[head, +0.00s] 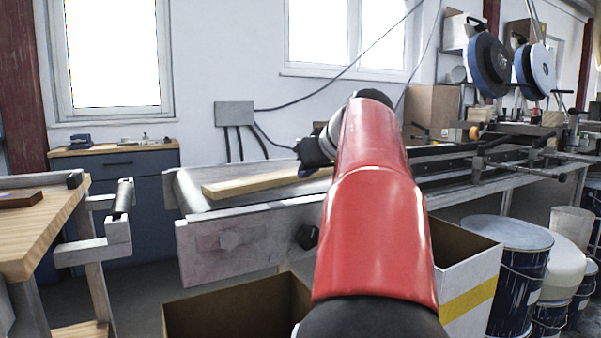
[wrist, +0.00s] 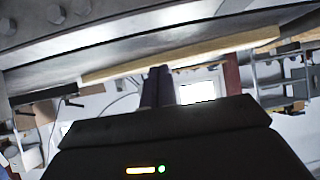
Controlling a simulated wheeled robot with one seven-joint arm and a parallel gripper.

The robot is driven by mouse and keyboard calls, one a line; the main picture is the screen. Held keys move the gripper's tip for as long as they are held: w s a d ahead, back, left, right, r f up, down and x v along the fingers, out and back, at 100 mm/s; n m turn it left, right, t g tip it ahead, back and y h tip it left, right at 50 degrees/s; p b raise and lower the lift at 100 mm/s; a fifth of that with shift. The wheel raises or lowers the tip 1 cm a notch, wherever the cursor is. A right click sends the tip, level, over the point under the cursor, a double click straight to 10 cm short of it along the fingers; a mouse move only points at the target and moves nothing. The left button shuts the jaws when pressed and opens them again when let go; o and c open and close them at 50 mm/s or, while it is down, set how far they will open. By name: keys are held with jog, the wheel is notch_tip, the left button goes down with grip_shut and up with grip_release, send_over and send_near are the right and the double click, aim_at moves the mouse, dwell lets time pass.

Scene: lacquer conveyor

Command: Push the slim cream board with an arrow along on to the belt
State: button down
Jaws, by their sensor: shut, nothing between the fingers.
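A slim cream board (head: 258,184) lies lengthwise on the conveyor, its left end just right of the pale end roller (head: 187,190). No arrow can be made out on it. My gripper (head: 316,174) is at the board's right part, with my red arm hiding what lies behind. In the wrist view the board (wrist: 185,57) is a long pale strip across the picture. My shut, empty gripper (wrist: 158,74) has its dark fingertips at the board's edge; I cannot tell whether they touch it.
A wooden table (head: 62,215) at left bears a dark brown board (head: 20,199), with a small roller (head: 123,196) beside it. An open cardboard box (head: 235,310) and a white box with a yellow stripe (head: 470,285) stand below the conveyor. Paint drums (head: 518,270) stand at right.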

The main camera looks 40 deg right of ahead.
aim_at(282, 175)
jog(key=w, duration=0.3)
jog(key=w+d+p, duration=0.1)
jog(key=w, duration=0.3)
jog(key=w+d+p, duration=0.1)
jog(key=w, duration=0.3)
jog(key=shift+w, duration=0.1)
jog(key=shift+f, duration=0.55)
jog(key=shift+f+b, duration=0.35)
jog(key=shift+b, duration=0.05)
